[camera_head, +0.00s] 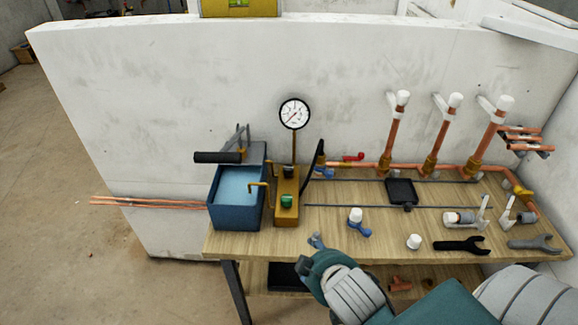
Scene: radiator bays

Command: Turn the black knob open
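The black knob (288,171) sits on top of the brass block (287,214) of a test pump, just below the gauge stem. A green knob (286,201) sits nearer to me on the same block. My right gripper (316,240) comes in from the lower right, over the bench's front edge. It is apart from the black knob, in front of and to the right of the block. Its fingers are small and seen from behind, so I cannot tell whether they are open or shut. My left gripper is not in view.
A blue water tank (236,213) with a black-handled lever (218,157) stands left of the block. A round gauge (294,113) rises behind. A black hose (317,160) and copper pipes (395,130) are to the right. Wrenches (461,245) and fittings lie on the bench (330,215).

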